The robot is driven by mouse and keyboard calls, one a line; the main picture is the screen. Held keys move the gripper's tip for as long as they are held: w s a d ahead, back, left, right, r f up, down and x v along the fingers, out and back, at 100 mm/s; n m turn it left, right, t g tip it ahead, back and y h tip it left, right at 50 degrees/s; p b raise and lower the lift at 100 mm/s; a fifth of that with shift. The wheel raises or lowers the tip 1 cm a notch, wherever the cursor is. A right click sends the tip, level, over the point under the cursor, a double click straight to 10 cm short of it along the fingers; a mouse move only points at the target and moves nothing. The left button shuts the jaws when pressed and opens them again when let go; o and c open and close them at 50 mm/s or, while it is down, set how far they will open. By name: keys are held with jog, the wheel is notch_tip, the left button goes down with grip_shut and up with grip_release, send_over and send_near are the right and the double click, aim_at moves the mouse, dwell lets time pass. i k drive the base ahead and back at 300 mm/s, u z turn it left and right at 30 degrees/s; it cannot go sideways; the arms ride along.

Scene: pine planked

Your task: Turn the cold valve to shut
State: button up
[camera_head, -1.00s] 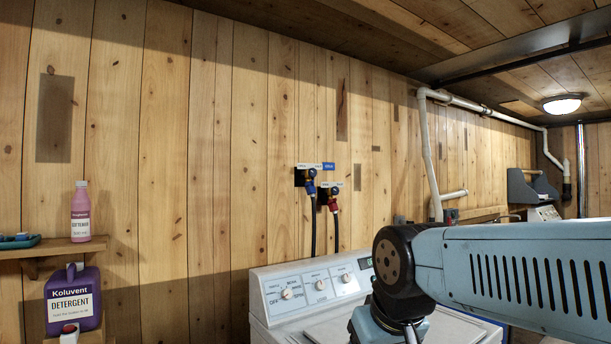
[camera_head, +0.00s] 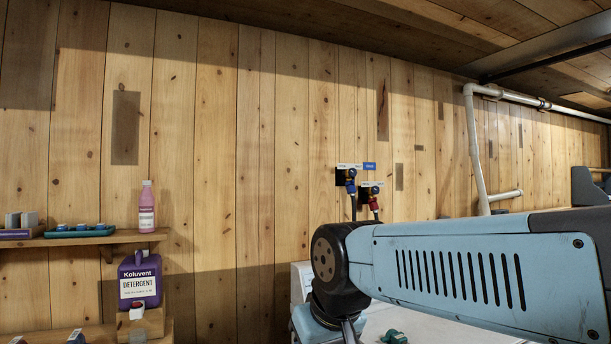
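The blue-handled valve (camera_head: 351,187) is on the plank wall, in a dark recess, with a dark hose hanging below it. A blue tag (camera_head: 369,166) sits above and to its right; its lettering is too small to read. A red-handled valve (camera_head: 374,204) is just to the right and slightly lower, with its own hose. Blue suggests cold, but I cannot confirm it from the labels. How far either handle is turned is too small to tell. My arm crosses the lower right, its elbow below the valves. My gripper is outside the frame, and nothing shows touching either valve.
A white washer (camera_head: 302,280) stands below the valves, largely hidden by my arm; a small green object (camera_head: 395,337) shows over its top. A shelf (camera_head: 120,238) at left holds a pink bottle (camera_head: 147,208) and a teal tray (camera_head: 80,231). Purple detergent (camera_head: 139,280) stands below. White pipe (camera_head: 474,140) runs at right.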

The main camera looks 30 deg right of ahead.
aim_at(353, 172)
jog(key=z, duration=0.2)
jog(key=i, duration=0.1)
jog(key=u, duration=2.1)
jog(key=k, duration=2.15)
jog(key=z, duration=1.8)
jog(key=i, duration=0.4)
jog(key=z, duration=0.25)
